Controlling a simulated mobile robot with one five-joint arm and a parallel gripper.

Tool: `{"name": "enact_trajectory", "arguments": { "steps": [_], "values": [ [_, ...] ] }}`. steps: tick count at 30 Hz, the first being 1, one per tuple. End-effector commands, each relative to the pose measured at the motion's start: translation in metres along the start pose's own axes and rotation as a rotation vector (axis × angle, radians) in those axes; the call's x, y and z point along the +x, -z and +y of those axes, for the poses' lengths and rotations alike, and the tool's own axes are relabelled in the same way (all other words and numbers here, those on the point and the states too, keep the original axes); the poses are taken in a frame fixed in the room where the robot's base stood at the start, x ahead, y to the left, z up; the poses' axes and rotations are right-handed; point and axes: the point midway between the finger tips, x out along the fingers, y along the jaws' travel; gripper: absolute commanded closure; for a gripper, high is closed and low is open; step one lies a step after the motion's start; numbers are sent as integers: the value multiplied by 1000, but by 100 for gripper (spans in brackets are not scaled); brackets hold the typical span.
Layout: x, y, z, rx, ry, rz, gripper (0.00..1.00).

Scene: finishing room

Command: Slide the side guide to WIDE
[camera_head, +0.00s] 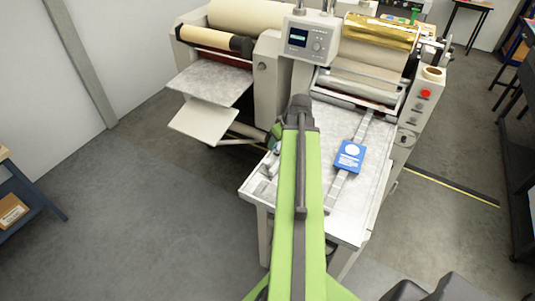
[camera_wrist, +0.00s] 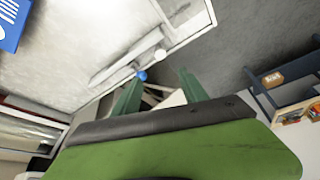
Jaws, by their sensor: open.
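My gripper (camera_wrist: 160,84) is open, its two green fingers apart with nothing held between them in the wrist view. A small blue knob (camera_wrist: 142,75) shows by the left fingertip; I cannot tell whether they touch. A white round knob (camera_wrist: 160,54) lies beyond the fingertips. A pale bar, which looks like the side guide (camera_wrist: 118,66), runs along the edge of the feed table (camera_wrist: 75,40). In the head view the feed table (camera_head: 345,222) lies under my arm, which hides part of its left side. No WIDE mark is readable.
A blue card (camera_head: 349,156) with a white disc lies on the table; it also shows in the wrist view (camera_wrist: 10,22). The laminator's gold roll (camera_head: 380,42) and control box (camera_head: 309,40) stand behind. A shelf (camera_head: 30,195) is at left; open floor lies between.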

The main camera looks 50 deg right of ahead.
Motion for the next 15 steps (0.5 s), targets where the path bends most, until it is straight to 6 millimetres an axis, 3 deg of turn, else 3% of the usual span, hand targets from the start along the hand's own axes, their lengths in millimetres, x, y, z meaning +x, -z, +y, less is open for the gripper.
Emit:
{"name": "enact_trajectory", "arguments": {
  "steps": [8,15],
  "values": [
    [32,-2,-1,-2,1,-1,49],
    [85,-3,-1,-2,1,-1,49]
  ]
}}
